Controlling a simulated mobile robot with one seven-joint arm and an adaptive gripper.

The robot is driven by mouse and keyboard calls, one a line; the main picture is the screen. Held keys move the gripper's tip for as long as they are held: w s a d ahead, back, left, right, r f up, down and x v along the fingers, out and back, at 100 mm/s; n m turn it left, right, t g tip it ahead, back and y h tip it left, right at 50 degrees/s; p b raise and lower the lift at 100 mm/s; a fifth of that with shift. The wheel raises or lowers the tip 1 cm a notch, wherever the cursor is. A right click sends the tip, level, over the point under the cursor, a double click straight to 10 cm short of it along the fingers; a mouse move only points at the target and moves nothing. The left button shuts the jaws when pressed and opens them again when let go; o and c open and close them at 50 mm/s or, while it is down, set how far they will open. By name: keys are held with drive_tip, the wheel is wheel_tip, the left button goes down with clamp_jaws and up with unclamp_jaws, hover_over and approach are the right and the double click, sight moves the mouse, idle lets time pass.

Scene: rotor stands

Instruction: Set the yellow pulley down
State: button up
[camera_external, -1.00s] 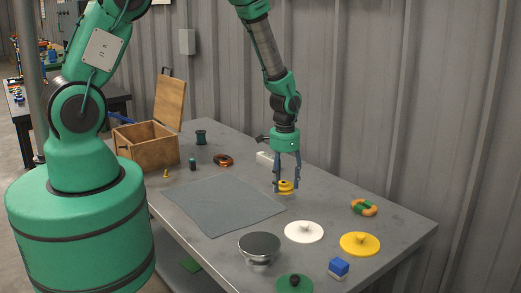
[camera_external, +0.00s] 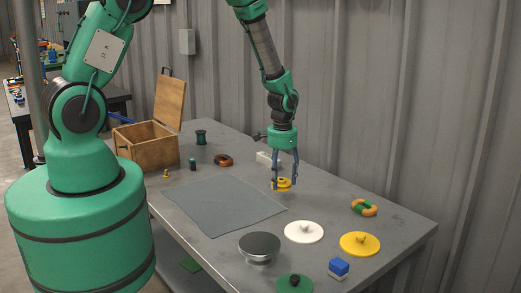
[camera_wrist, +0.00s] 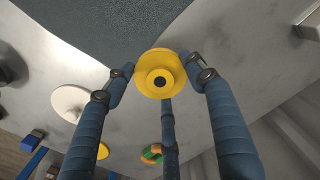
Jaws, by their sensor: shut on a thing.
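The yellow pulley (camera_external: 284,184) is a round yellow wheel with a raised hub and a dark centre hole. My gripper (camera_external: 285,182) is shut on it and holds it near the far right corner of the grey mat. In the wrist view the pulley (camera_wrist: 160,74) sits between the blue fingers of my gripper (camera_wrist: 161,80), its hub facing the camera. It looks close to the table top; I cannot tell whether its underside touches.
The grey mat (camera_external: 222,205) lies to the left. An open wooden box (camera_external: 146,147) stands far left.

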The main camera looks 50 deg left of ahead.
drive_tip(key=w+a+n, duration=0.1)
drive_tip(key=a, duration=0.2)
drive_tip(key=w+a+n, duration=0.1)
drive_tip(key=a, duration=0.2)
drive_tip(key=w+a+n, duration=0.1)
drive_tip(key=a+n, duration=0.1)
drive_tip(key=a, duration=0.1)
drive_tip(key=shift+a+b, duration=0.3)
drive_tip(key=a+n, duration=0.1)
drive_tip(key=a, duration=0.3)
drive_tip(key=w+a+n, duration=0.1)
drive_tip(key=a+n, duration=0.1)
drive_tip(key=a, duration=0.1)
drive_tip(key=a+n, duration=0.2)
drive_tip(key=a, duration=0.2)
drive_tip(key=shift+w+a+b, duration=0.2)
drive_tip(key=shift+a+b, duration=0.15)
drive_tip(key=shift+b, duration=0.05)
drive_tip(key=s+a+n, duration=0.1)
drive_tip(key=a+n, duration=0.1)
drive_tip(key=a, duration=0.4)
drive_tip(key=s+a+n, duration=0.1)
drive_tip(key=a+n, duration=0.2)
drive_tip(key=a, duration=0.4)
drive_tip(key=a+n+b, duration=0.1)
drive_tip(key=a+n, duration=0.2)
drive_tip(key=a, duration=0.4)
drive_tip(key=shift+s+r, duration=0.2)
drive_tip(key=shift+s, duration=0.2)
drive_tip(key=shift+w, duration=0.15)
